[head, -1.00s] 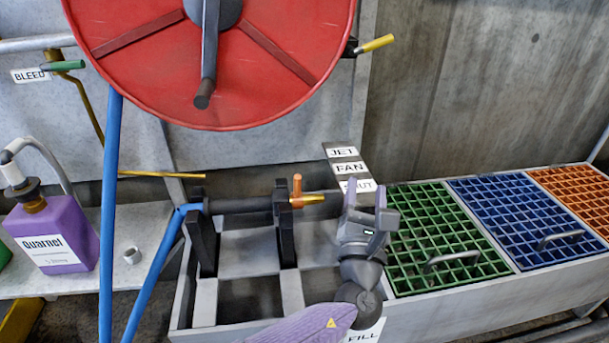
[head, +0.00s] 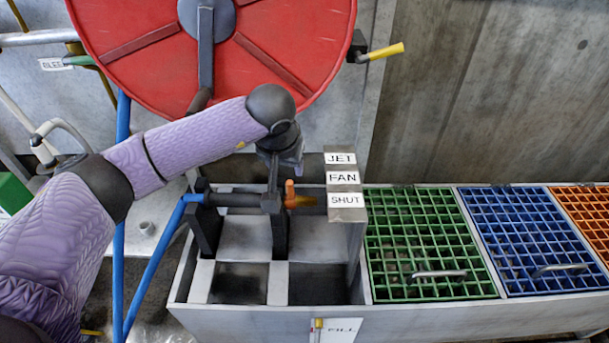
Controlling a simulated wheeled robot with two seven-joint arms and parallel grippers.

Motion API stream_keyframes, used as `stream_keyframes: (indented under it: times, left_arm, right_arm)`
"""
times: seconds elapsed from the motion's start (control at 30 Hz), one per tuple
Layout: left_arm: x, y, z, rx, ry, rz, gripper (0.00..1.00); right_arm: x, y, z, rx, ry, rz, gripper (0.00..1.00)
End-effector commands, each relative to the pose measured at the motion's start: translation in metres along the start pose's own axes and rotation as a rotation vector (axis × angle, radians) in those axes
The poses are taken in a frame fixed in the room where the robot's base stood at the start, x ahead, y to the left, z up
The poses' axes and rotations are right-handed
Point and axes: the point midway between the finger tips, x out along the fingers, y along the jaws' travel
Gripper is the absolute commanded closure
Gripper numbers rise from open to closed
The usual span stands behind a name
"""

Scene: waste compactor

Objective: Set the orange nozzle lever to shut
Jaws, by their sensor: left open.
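The orange nozzle lever (head: 290,188) stands roughly upright on the spray nozzle (head: 306,201), which lies level across the dark rack above the trough. A plate to the right carries the labels JET (head: 340,158), FAN (head: 341,177) and SHUT (head: 344,200). My left gripper (head: 283,175) hangs down from the wrist just above and behind the lever, slightly to its left. It is open, its fingers partly hidden by the wrist. I cannot tell whether a finger touches the lever. My right gripper is out of view.
A big red hose reel (head: 140,55) stands above and behind the nozzle. Green (head: 425,255), blue (head: 530,245) and orange (head: 590,215) grates lie at the right. The trough in front of the nozzle is open.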

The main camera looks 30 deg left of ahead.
Motion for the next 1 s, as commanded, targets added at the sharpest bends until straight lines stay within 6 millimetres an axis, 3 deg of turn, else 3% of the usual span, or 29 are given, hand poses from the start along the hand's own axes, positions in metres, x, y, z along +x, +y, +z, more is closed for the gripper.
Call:
stream_keyframes:
  times: [0.03, 0.1, 0.3, 0.43, 0.7, 0.97, 1.0]
  left_arm:
    - [0.019, 0.001, 0.004, 0.000, -0.010, 0.000, 0.43]
    - [0.040, 0.002, 0.006, -0.001, -0.012, 0.002, 0.43]
    - [0.083, 0.003, 0.006, -0.002, -0.011, 0.003, 0.43]
    - [0.092, 0.003, 0.004, -0.002, -0.007, 0.006, 0.43]
    - [0.091, 0.003, 0.002, -0.002, -0.004, 0.007, 0.43]
    - [0.091, 0.003, 0.002, -0.003, -0.005, 0.007, 0.98]
    - [0.091, 0.003, 0.002, -0.003, -0.005, 0.007, 1.00]
  right_arm:
    - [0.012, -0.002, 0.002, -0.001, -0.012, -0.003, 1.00]
    - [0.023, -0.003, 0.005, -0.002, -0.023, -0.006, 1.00]
    - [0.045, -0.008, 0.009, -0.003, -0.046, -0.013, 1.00]
    - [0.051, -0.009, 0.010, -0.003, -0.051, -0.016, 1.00]
    - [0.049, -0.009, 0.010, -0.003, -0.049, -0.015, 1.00]
    - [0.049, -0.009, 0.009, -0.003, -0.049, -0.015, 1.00]
    - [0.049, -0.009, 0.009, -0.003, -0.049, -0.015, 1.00]
